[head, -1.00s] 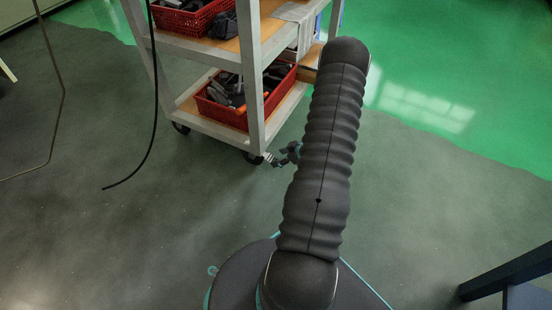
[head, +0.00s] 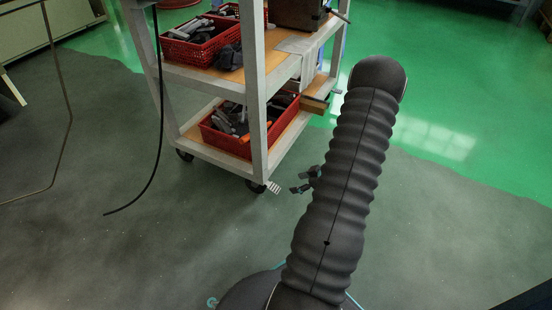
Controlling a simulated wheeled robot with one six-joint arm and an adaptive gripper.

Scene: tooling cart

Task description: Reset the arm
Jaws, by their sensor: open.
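My arm, dark and ribbed, rises through the middle of the head view. My gripper (head: 296,184) is small and dark and shows just left of the arm, low beside the cart's near corner. It is open, and I see nothing held in it. Part of it is hidden behind the arm.
A white tooling cart (head: 257,120) stands left of my arm. Its upper shelf bears a red bin (head: 190,52), and its lower shelf another red bin (head: 225,138). A black cable (head: 154,165) hangs at left. Grey floor (head: 130,255) at lower left is clear.

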